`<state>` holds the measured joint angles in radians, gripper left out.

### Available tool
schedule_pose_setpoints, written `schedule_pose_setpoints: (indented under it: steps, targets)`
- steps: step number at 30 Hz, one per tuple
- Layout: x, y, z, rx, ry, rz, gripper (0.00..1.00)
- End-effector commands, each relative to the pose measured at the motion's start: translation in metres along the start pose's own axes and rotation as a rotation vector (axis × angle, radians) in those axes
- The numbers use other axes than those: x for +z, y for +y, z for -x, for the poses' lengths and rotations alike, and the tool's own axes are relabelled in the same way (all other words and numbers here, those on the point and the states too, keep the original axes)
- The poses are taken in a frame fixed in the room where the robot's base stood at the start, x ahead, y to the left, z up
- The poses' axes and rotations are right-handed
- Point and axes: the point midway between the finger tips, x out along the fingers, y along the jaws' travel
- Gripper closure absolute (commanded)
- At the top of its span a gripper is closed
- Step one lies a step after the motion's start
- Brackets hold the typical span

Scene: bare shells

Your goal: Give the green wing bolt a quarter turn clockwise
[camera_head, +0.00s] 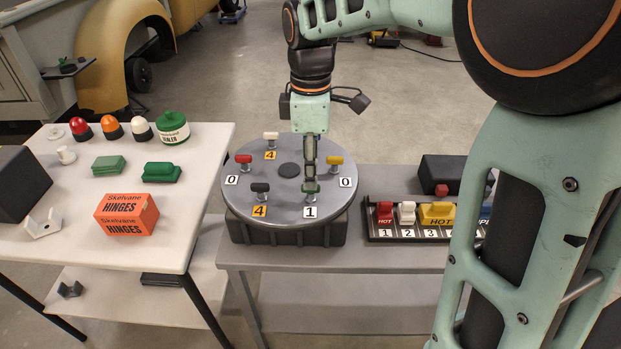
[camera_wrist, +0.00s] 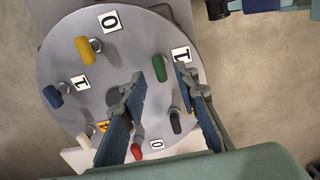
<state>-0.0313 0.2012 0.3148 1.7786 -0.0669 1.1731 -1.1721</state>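The green wing bolt (camera_head: 317,184) stands near the front rim of a round grey plate (camera_head: 298,213), behind a white label 1. In the wrist view the green wing bolt (camera_wrist: 160,68) lies between my two fingertips, with a gap on each side. My gripper (camera_head: 310,183) points down over it and partly hides it in the head view. In the wrist view my gripper (camera_wrist: 160,74) is open and holds nothing. I cannot tell how far down around the bolt the fingertips are.
Other wing bolts share the plate: yellow (camera_head: 335,161), black (camera_head: 260,188), red (camera_head: 243,160), white (camera_head: 270,137) and blue (camera_wrist: 53,96). A switch panel (camera_head: 425,233) stands to the right. A left table holds an orange hinges box (camera_head: 127,214) and coloured domes.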

Motion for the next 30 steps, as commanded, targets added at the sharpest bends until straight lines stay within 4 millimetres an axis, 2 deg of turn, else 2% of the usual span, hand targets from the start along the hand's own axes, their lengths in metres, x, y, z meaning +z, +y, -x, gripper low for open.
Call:
schedule_pose_setpoints:
  steps: [1, 6, 16, 17, 24, 30]
  targets:
    - [0.000, -0.001, -0.009, -0.002, -0.001, 0.000, 0.72]
    - [0.000, 0.000, -0.025, -0.001, 0.000, -0.001, 0.72]
    - [0.000, 0.000, -0.029, 0.001, 0.000, -0.002, 0.72]
    - [0.000, 0.000, -0.029, 0.001, 0.000, -0.002, 0.73]
    - [0.000, 0.000, -0.029, 0.001, 0.000, -0.002, 0.99]
    - [0.000, 0.000, -0.028, 0.001, 0.000, -0.002, 1.00]
